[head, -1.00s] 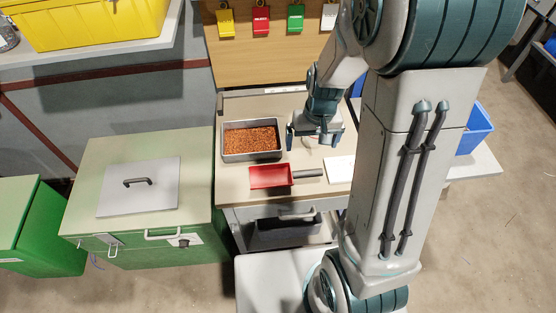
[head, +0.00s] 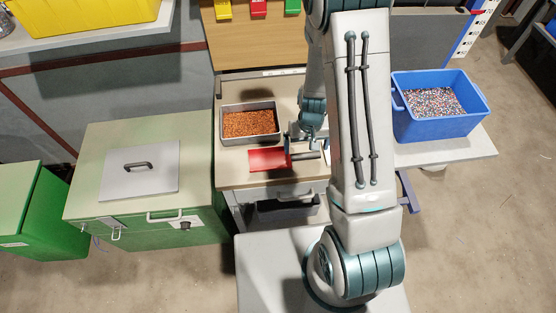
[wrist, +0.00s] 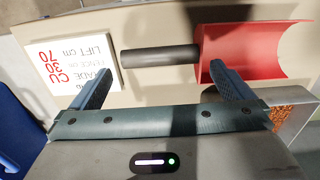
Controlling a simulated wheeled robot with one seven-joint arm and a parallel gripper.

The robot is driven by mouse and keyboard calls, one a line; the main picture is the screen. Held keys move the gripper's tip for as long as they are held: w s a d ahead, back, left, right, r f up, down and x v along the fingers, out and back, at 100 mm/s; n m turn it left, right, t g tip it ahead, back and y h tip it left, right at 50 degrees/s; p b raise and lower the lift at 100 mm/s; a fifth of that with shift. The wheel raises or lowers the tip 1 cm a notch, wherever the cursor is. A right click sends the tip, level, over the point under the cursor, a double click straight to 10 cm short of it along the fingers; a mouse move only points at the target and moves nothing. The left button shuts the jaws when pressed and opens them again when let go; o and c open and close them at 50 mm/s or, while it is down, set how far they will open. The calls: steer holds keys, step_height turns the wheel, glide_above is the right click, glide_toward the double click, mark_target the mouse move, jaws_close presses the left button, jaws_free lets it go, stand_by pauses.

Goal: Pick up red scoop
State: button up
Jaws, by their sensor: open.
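The red scoop (head: 268,160) lies on the workbench in the head view, its dark handle pointing right; my arm partly covers the handle end. In the wrist view the red scoop (wrist: 252,52) is at the upper right and its dark grey handle (wrist: 160,57) runs left from it. My gripper (wrist: 163,82) is open, with one finger on each side along the handle's length. The handle appears just beyond the fingertips, and I see no contact. In the head view my gripper (head: 301,140) is close above the handle.
A metal tray of copper granules (head: 220,132) stands behind the scoop. A white printed card (wrist: 70,65) lies just left of the handle in the wrist view. A blue bin (head: 435,128) of mixed granules stands right; a green lidded cabinet (head: 90,205) stands left.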

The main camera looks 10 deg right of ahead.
mark_target(305, 154)
steer(key=shift+f+p, duration=0.65)
steer(key=shift+f, duration=2.05)
steer(key=c, duration=1)
steer(key=shift+r, duration=0.15)
steer(key=shift+a+r, duration=0.1)
steer(key=shift+r, duration=0.4)
step_height(305, 154, up, 3)
steer(key=shift+b, duration=0.55)
steer(key=w+d+r+b, duration=0.2)
steer(key=d+r, duration=0.4)
steer(key=d, duration=0.5)
steer(key=shift+w+d+r, duration=0.15)
steer(key=shift+w+r, duration=0.25)
steer(key=shift+w, duration=0.15)
